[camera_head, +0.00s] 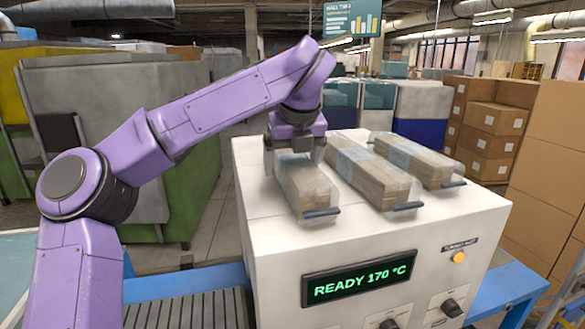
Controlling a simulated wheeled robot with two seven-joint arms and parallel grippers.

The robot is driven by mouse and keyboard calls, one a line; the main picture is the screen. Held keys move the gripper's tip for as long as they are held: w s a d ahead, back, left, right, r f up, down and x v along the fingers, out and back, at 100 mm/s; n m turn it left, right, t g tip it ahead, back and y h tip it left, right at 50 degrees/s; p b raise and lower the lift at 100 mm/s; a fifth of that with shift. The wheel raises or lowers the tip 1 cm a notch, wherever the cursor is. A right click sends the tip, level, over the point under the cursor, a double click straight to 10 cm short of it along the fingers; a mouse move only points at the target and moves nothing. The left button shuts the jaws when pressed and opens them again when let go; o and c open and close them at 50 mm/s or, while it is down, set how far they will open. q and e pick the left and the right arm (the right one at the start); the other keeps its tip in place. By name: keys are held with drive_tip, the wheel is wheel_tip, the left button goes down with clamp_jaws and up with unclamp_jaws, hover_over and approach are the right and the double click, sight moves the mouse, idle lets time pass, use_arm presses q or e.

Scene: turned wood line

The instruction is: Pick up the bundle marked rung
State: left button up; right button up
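Three long bundles of wooden pieces in clear wrap lie side by side on top of a white machine (262,215): a left bundle (306,186), a middle bundle (374,176) and a right bundle (420,160). Each has a dark tab at its near end. I cannot read any mark saying rung. My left gripper (295,160) points down over the far part of the left bundle. Its fingers are spread, one on each side of that bundle, and I see no clear grip. The bundle appears to rest on the machine. My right gripper is out of view.
The machine's front display (360,277) reads READY 170 °C, with knobs and an orange button (458,257) to its right. A blue-framed roller conveyor (190,300) runs at the lower left. Stacked cartons (545,150) stand at the right. The machine top's left front is clear.

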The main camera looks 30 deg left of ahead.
sight(297, 158)
use_arm(q)
drive_tip(key=shift+w+a+f, duration=0.2)
drive_tip(key=shift+w+f, duration=0.4)
drive_tip(key=shift+w+a+f, duration=0.15)
drive_tip(key=shift+w+f, duration=0.4)
drive_tip(key=shift+f, duration=0.05)
drive_tip(key=shift+s+r, duration=0.2)
drive_tip(key=shift+s, duration=0.35)
drive_tip(key=shift+s+r, duration=0.1)
drive_tip(key=shift+s, duration=0.1)
drive_tip(key=c, duration=0.4)
drive_tip(key=shift+w, duration=0.25)
drive_tip(key=c, duration=1)
